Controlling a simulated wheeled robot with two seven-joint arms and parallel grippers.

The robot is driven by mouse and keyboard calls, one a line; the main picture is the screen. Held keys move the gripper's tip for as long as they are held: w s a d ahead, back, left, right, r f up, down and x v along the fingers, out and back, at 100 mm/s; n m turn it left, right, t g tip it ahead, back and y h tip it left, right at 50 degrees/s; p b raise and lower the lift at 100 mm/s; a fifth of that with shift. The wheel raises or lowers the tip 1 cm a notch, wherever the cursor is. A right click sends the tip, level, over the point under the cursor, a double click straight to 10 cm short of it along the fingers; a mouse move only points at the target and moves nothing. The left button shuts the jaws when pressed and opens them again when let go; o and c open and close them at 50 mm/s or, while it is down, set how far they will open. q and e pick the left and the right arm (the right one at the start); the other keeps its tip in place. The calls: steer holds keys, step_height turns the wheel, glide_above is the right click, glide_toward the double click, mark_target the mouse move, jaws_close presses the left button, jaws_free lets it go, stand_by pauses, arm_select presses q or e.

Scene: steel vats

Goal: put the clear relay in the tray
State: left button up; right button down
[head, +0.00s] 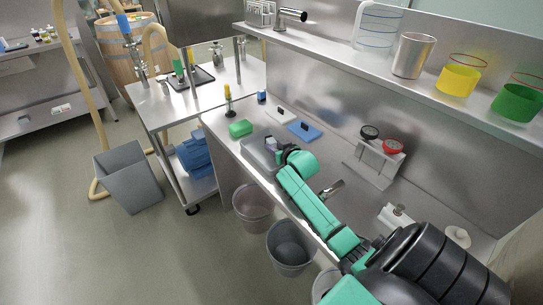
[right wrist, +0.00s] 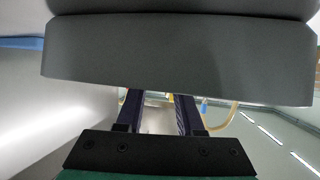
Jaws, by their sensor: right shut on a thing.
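The grey tray (head: 256,153) lies on the steel bench, left of my right arm's end. My right gripper (head: 279,148) is over the tray's right side, shut on a small pale block, which looks like the clear relay (head: 271,145). The block is at or just above the tray; I cannot tell whether it touches the tray's floor. My left gripper is not in view.
A rack with black and red round tops (head: 378,160) stands to the right. Buckets (head: 290,248) stand on the floor below the bench edge.

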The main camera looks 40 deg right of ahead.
steer(key=shift+c, duration=2.3)
jaws_free()
steer(key=shift+r, duration=0.1)
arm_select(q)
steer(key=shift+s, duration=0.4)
arm_select(e)
steer(key=v, duration=0.7)
steer(key=shift+s+a, duration=0.1)
steer(key=shift+s, duration=0.15)
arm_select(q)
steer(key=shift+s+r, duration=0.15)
arm_select(e)
steer(key=shift+w, duration=0.1)
